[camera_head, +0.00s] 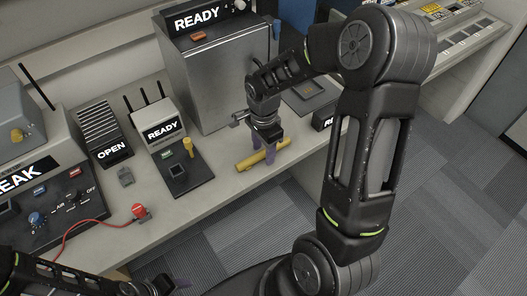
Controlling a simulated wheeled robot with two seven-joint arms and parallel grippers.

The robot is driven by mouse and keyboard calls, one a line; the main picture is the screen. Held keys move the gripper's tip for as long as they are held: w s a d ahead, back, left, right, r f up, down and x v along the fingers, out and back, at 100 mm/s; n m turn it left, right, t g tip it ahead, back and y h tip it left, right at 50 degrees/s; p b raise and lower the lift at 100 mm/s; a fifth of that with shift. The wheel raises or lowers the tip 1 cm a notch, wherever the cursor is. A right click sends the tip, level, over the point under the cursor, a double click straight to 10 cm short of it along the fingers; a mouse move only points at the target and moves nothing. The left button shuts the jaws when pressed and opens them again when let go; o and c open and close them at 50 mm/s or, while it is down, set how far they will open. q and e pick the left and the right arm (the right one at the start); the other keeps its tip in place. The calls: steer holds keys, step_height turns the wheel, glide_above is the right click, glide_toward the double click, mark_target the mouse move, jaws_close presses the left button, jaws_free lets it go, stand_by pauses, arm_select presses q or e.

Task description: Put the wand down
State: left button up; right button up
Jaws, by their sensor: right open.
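The wand (248,164), a yellow rod, lies on the pale desk near its front edge. My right gripper (263,150) points down over it. Its purple fingers are open, one in front of the wand and partly hiding it. I cannot tell whether the fingers touch it. My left gripper (172,286) is low at the bottom edge, in front of the desk and away from the wand. Only part of it shows, and its jaw state is unclear.
A grey metal cabinet (215,85) marked READY stands behind the wand. Left of it are a smaller READY unit (160,128) with a yellow-topped post (188,147), an OPEN unit (105,135) and a red plug (139,211) on a cable.

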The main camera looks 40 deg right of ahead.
stand_by(0.6)
jaws_close()
stand_by(0.3)
